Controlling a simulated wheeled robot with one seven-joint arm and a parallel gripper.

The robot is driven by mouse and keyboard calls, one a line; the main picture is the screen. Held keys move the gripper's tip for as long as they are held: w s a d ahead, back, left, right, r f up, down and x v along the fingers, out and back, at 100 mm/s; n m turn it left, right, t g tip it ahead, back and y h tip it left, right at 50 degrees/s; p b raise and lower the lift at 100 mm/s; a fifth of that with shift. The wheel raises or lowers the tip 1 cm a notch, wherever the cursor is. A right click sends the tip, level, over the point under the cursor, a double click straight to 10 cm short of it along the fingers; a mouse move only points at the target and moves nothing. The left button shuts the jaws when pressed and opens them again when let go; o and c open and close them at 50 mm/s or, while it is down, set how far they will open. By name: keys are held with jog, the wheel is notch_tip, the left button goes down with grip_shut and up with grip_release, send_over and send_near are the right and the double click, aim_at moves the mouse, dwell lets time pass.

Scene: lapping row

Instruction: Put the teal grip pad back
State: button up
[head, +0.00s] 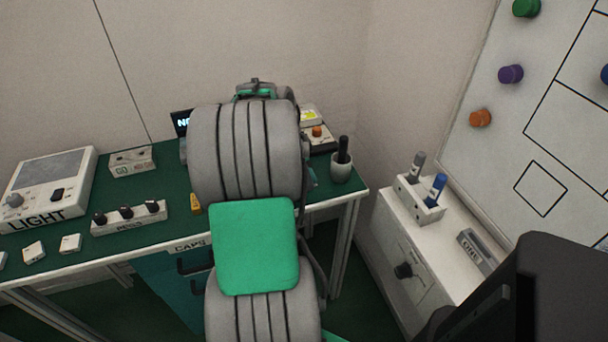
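I cannot make out the teal grip pad in the head view. My own grey arm fills the middle of the picture and hides part of the green-topped bench (95,220). My gripper's fingers do not show; they are hidden behind the arm, so what they hold cannot be seen. A rest block labelled REST (130,220) with three black knobs stands on the bench left of my arm. A small yellow piece (196,204) shows beside the arm, partly hidden.
A LIGHT box (48,185), a small white box (131,162) and small white blocks (70,243) stand on the left. Right of my arm are an orange-knobbed box (318,138) and a cup (341,167). A white cabinet (405,265) with a marker holder (418,202) stands below the whiteboard (500,140).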

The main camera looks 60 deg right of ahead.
jog(key=shift+o, duration=1)
jog(key=shift+s+a+f, duration=0.15)
jog(key=shift+a+f, duration=0.1)
jog(key=shift+f, duration=0.2)
jog(key=shift+s+a+f, duration=0.1)
jog(key=shift+a+f, duration=0.1)
jog(key=shift+f, duration=0.2)
jog(key=d+p+v, duration=0.1)
jog(key=p+v, duration=0.2)
jog(key=v, duration=1.1)
jog(key=w+a+f+n+t, duration=0.1)
jog(key=w+a+n, duration=0.45)
jog(key=a, duration=0.25)
jog(key=w+a+n+t, duration=0.1)
jog(key=w+a+n, duration=0.4)
jog(key=a+n, duration=0.15)
jog(key=s+a+f+n+t+y, duration=0.1)
jog(key=a+f+n, duration=0.2)
jog(key=a+n, duration=0.75)
jog(key=s+a+f+n+t+y, duration=0.1)
jog(key=s+a+f+n+y, duration=0.3)
jog(key=a, duration=1.2)
jog(key=w+r+t+h+p, duration=0.1)
jog(key=w+r+p, duration=0.3)
jog(key=r+p, duration=0.5)
notch_tip(320, 180, up, 4)
jog(key=shift+f+n+h, duration=0.25)
jog(key=shift+n+h, duration=0.2)
jog(key=shift+h, duration=0.25)
jog(key=shift+d, duration=0.2)
